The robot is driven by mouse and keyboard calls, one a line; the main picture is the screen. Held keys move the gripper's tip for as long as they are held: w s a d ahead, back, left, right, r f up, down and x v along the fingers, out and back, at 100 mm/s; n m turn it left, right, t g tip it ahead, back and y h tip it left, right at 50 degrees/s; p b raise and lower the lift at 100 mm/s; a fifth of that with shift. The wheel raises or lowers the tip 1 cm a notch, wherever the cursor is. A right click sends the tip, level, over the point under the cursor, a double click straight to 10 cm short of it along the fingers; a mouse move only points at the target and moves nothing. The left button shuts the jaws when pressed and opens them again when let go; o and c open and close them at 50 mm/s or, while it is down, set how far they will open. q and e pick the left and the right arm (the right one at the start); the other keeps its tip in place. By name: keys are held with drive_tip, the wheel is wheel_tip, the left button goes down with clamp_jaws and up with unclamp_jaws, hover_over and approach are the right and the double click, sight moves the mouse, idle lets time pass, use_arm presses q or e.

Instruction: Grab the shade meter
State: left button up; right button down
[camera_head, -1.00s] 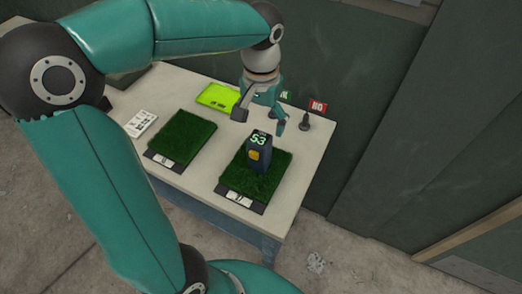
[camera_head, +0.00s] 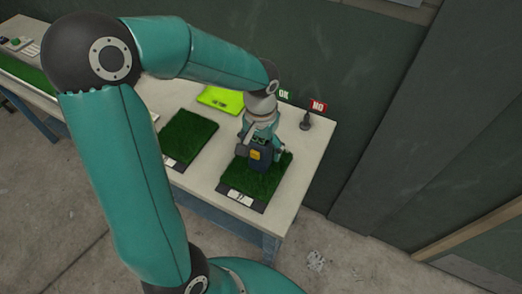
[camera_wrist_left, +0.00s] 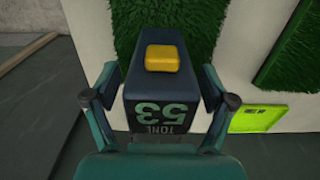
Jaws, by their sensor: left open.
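The shade meter (camera_head: 260,157) is a dark blue block with a yellow button, standing on the right turf sample (camera_head: 253,184). In the left wrist view the meter (camera_wrist_left: 158,75) fills the middle, its display reading 53, upside down. My left gripper (camera_head: 262,150) is at the meter from behind and above. In the left wrist view its open fingers (camera_wrist_left: 158,100) lie on either side of the meter, with a narrow gap visible at each side. The gripper hides part of the display in the head view. My right gripper is not in view.
A second turf sample (camera_head: 188,138) lies to the left on the white table (camera_head: 308,152). A bright green tray (camera_head: 219,98) is behind it. A dark stamp-like object (camera_head: 306,121) stands at the back right near the OK (camera_head: 285,95) and red NO (camera_head: 319,106) signs.

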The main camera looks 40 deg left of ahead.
use_arm(q)
drive_tip(key=c, duration=1.4)
drive_tip(key=shift+r, duration=0.15)
drive_tip(key=shift+c, duration=0.2)
